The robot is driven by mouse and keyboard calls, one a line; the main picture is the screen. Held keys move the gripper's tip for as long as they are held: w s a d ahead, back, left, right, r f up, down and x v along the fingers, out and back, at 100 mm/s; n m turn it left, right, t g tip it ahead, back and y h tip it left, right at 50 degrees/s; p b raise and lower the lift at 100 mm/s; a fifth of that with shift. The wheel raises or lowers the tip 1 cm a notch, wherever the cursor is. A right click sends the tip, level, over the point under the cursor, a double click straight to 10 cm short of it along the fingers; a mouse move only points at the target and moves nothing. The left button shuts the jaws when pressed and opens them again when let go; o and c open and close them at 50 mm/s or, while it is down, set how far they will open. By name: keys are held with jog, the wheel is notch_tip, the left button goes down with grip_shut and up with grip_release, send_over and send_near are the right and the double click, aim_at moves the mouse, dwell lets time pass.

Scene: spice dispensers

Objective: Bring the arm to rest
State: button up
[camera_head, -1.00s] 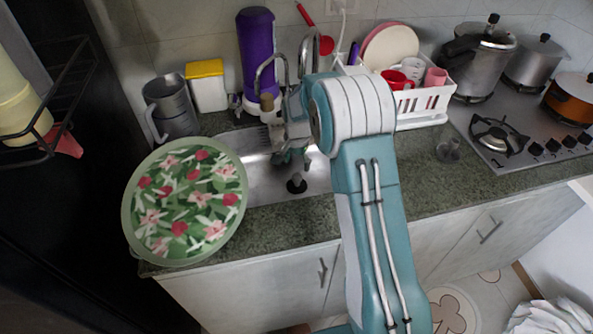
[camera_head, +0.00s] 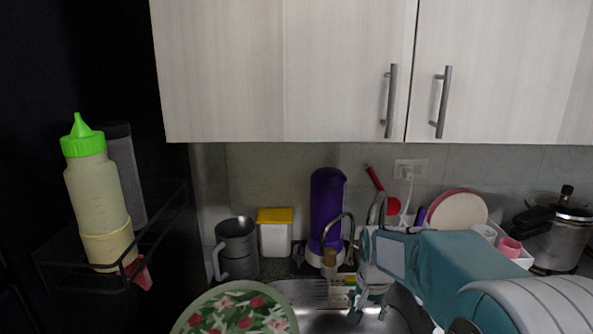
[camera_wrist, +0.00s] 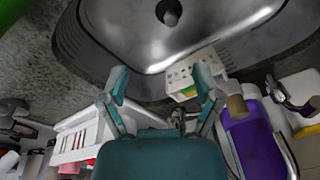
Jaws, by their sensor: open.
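My gripper (camera_head: 371,303) hangs over the sink (camera_head: 330,322) in the head view, at the end of my teal arm, which reaches in from the right. In the wrist view its two teal fingers (camera_wrist: 161,92) are spread apart, with nothing visible held between them. A small white holder with a green part (camera_wrist: 190,76) shows beyond the right fingertip, near the sink edge. The steel sink basin (camera_wrist: 190,30) with its dark drain fills the top of the wrist view.
A green-capped bottle (camera_head: 98,195) stands in a black wire rack (camera_head: 165,228) at left. A purple bottle (camera_head: 327,205), grey jug (camera_head: 237,248) and yellow-lidded container (camera_head: 275,235) line the wall. Cabinets (camera_head: 285,70) hang above. A dish rack (camera_wrist: 85,140) and pot (camera_head: 555,235) are at right.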

jog(key=s+r+n+t, duration=0.2)
jog(key=s+r+n, duration=0.1)
jog(key=s, duration=0.9)
jog(key=s+r+n+t, duration=0.1)
jog(key=s+r+n, duration=0.2)
jog(key=s, duration=1)
notch_tip(320, 180, up, 3)
jog(key=shift+s+f+t, duration=0.1)
jog(key=shift+s+t, duration=0.1)
jog(key=shift+t, duration=0.2)
